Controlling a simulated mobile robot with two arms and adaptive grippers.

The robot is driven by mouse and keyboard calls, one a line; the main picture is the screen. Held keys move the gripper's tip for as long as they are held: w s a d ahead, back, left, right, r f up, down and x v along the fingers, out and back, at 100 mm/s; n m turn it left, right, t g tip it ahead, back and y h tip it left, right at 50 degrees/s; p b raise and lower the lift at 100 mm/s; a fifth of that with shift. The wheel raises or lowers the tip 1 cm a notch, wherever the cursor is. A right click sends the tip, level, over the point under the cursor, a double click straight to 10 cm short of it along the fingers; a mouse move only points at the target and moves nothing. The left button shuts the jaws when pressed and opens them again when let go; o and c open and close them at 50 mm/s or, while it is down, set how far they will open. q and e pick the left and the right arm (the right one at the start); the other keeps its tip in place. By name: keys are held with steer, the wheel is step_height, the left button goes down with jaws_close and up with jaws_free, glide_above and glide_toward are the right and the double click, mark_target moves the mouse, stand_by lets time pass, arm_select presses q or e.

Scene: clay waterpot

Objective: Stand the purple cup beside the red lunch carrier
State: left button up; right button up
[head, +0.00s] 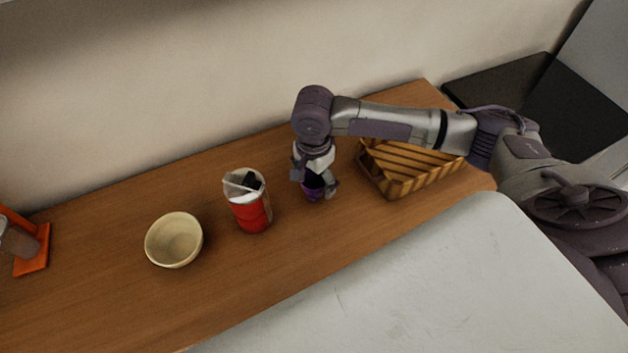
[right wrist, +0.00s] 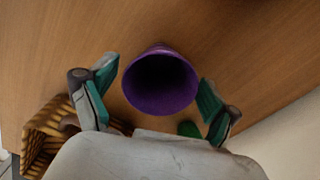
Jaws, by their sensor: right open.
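The purple cup (head: 314,188) stands upright on the wooden counter, partly hidden by my right gripper. In the right wrist view the cup (right wrist: 160,82) shows its dark open mouth between the two fingers. My right gripper (head: 316,180) is open and points down around the cup, with a finger on each side; in the right wrist view the fingers (right wrist: 158,92) appear apart from the cup's walls. The red lunch carrier (head: 251,208), a red cylinder with a white top and handle, stands just left of the cup. My left gripper is not in view.
A cream bowl (head: 174,241) stands left of the carrier. A striped wooden basket (head: 414,180) is right of the cup; its woven side shows in the right wrist view (right wrist: 42,128). An orange stand (head: 35,253) is at far left. The wall runs behind the counter (head: 110,310).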

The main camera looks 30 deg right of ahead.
step_height(320, 180, up, 11)
steer(key=shift+b, duration=0.45)
stand_by(0.4)
